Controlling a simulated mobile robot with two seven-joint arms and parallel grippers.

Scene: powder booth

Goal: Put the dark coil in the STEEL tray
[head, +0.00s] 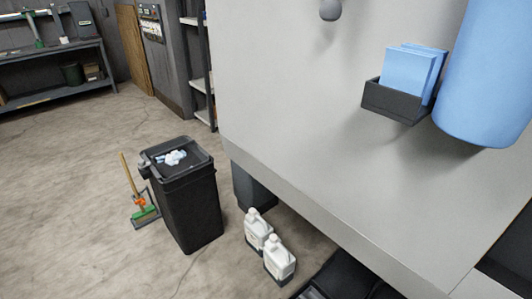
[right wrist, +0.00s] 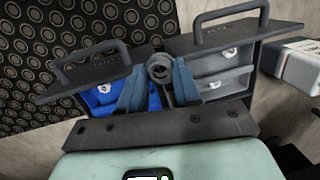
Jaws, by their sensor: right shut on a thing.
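In the right wrist view my right gripper (right wrist: 161,88) is shut on the dark coil (right wrist: 160,67), a small dark grey rolled ring held between its two blue-grey fingers. Beyond it are two containers with dark handled tops. I read no word STEEL on either. My left gripper is in neither view.
A patterned black mat (right wrist: 32,60) lies left of the containers, and a white bottle (right wrist: 292,66) lies at right. In the head view a grey panel (head: 300,100) fills the right, with a black bin (head: 186,205) and two white bottles (head: 280,260) on the floor.

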